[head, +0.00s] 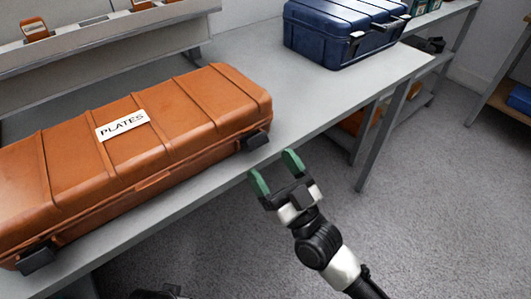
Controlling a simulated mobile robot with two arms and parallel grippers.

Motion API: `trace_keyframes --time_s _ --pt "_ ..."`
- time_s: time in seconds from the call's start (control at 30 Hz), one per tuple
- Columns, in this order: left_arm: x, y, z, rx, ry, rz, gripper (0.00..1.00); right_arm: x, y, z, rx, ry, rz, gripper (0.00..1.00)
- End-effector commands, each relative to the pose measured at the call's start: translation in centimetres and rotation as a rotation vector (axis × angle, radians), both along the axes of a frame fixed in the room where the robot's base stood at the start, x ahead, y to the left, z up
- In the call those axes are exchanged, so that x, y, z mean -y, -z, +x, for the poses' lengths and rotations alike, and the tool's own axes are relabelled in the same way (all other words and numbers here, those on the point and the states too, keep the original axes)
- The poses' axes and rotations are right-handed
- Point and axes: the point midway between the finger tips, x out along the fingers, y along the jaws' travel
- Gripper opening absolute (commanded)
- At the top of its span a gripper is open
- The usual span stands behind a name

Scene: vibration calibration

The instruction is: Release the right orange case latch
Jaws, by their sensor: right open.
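A long orange case (190,110) lies closed on the grey workbench, with a white label reading PLATES (123,124) on its lid. Its right latch (257,140) is a dark tab at the front right corner, and its left latch (38,258) is a similar tab at the front left. My right gripper (276,172), with green fingertips, is open and empty. It appears just in front of and below the right latch, near the bench's front edge, apart from the latch.
A dark blue case (345,30) stands at the back right of the workbench (300,95). A shelf above the bench holds small orange items. Bench legs and a lower shelf are at the right. The carpeted floor (430,200) in front is clear.

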Motion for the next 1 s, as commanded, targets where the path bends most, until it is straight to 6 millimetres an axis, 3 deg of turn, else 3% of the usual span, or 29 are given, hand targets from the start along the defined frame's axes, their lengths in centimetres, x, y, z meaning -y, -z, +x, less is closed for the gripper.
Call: trace_keyframes --time_s 0.2,0.4,1.0 --pt "0.1 -1.1 0.1 0.013 -0.001 -0.003 0.74 2.2 2.6 -3.1 -0.002 -0.001 -0.004 0.74" --pt "0.0 -1.6 -0.1 0.009 -0.003 -0.001 0.74 3.3 3.7 -4.6 0.0 0.0 0.0 0.74" --pt "-0.1 -1.6 -0.1 0.011 0.0 0.001 0.74 3.4 3.9 -4.8 0.0 0.0 0.0 0.74"
